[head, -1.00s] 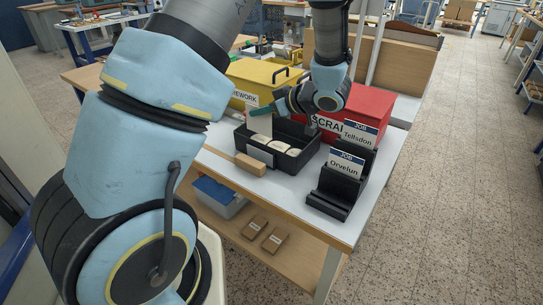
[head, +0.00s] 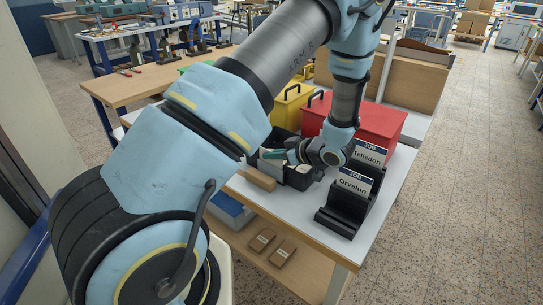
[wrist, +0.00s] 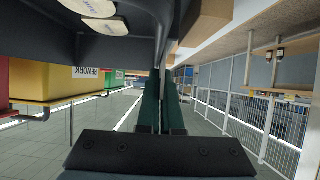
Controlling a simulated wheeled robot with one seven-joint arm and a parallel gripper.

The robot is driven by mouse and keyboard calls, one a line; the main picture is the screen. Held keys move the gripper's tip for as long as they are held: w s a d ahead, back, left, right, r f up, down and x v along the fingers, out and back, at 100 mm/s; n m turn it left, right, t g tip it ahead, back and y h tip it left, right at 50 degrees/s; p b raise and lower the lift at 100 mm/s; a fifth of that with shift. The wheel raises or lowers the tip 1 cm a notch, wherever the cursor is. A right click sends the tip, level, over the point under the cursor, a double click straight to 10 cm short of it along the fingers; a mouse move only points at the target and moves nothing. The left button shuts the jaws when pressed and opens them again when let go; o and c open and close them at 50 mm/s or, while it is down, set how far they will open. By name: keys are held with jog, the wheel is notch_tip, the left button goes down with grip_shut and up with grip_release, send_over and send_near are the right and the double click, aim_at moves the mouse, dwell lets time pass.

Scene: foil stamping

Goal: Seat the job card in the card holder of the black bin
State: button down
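The black bin (head: 299,181) stands on the white-topped table, with pale oval pieces inside (wrist: 103,25). Its card holder is on the front wall, largely hidden by the card and gripper. My gripper (head: 291,156) is at the upper front edge of the bin. Its teal fingers (wrist: 161,105) are close together, shut on a pale job card (head: 271,154) that shows nearly edge-on in the wrist view. The card is low against the bin's front wall. I cannot tell whether its lower edge is inside the holder.
A wooden block (head: 257,179) lies in front of the bin. A black rack (head: 343,215) with cards Orvelun (head: 354,185) and Tellsdon (head: 369,155) stands to the right. Yellow (head: 289,107) and red (head: 379,123) bins stand behind. A blue-white tub (head: 232,211) is on the lower shelf.

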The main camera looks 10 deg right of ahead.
jog(key=shift+s+f, duration=0.2)
jog(key=shift+f, duration=0.4)
jog(key=shift+s+a+f+b, duration=0.15)
jog(key=shift+f+b, duration=0.25)
jog(key=shift+f, duration=0.2)
jog(key=c, duration=1.1)
grip_release()
jog(key=shift+a+r, duration=0.1)
jog(key=shift+r, duration=0.35)
jog(key=w+r+p+v, duration=0.1)
jog(key=p+v, duration=0.6)
jog(key=v, duration=0.4)
jog(key=w+a+r+m+g+h, duration=0.1)
jog(key=w+a+r+m+h, duration=0.3)
jog(key=w+r+h, duration=0.6)
jog(key=s+a+r+m+g, duration=0.2)
jog(key=s+a, duration=0.3)
jog(key=a, duration=0.1)
jog(key=s+a+r+m+g+y, duration=0.1)
jog(key=s+a+m+g, duration=0.1)
jog(key=s+a, duration=0.4)
jog(key=s+a+r+m+g, duration=0.2)
jog(key=s+a, duration=0.4)
jog(key=shift+a+r+p, duration=0.3)
jog(key=shift+a+r, duration=0.05)
